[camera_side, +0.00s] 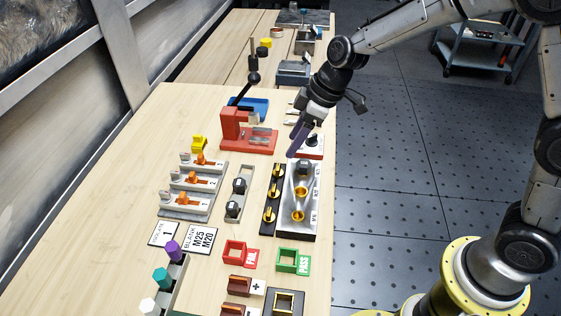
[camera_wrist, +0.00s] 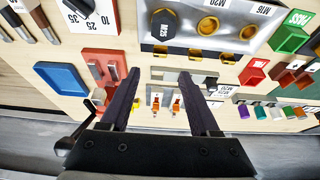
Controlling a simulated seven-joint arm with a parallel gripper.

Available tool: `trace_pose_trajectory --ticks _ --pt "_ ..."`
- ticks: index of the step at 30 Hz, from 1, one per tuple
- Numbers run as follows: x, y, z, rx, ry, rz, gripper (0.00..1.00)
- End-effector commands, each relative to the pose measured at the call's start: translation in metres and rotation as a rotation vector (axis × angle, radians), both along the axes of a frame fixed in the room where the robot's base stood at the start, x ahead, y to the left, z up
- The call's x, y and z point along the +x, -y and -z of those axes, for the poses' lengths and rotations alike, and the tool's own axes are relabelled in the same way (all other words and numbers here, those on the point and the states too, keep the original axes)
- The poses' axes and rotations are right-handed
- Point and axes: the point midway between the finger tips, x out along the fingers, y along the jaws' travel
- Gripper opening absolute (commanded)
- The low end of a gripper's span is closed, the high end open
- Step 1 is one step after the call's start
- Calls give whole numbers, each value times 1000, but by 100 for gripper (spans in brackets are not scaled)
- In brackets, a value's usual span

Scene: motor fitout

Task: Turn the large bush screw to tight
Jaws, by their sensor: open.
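The grey metal plate (camera_side: 289,227) lies near the right edge of the table, with sockets in a row. A large black hex-headed screw (camera_side: 303,167) sits in the socket at its far end; in the wrist view this screw (camera_wrist: 165,24) is beside the M25 mark. Two brass bushes (camera_side: 298,215) fill the other sockets. I cannot tell how tight the black screw is. My gripper (camera_side: 296,141) hangs above the table just beyond the plate's far end, apart from the screw. In the wrist view its two dark fingers (camera_wrist: 160,75) are spread, with nothing between them.
A black strip (camera_side: 268,203) with brass parts lies left of the plate. A holder (camera_side: 240,172) with two black plugs stands further left. A red press (camera_side: 234,131) with a tall lever stands behind. Red FAIL (camera_side: 236,251) and green PASS (camera_side: 292,261) trays lie in front.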

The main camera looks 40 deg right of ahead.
Motion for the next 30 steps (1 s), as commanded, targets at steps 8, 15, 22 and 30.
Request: trace_pose_trajectory --ticks 8,15,22,30 --pt "14 -15 51 -1 -4 0 62" --pt "22 -22 75 0 0 1 62" --pt "23 -24 80 0 0 1 62" --pt "23 -23 80 0 0 1 43"
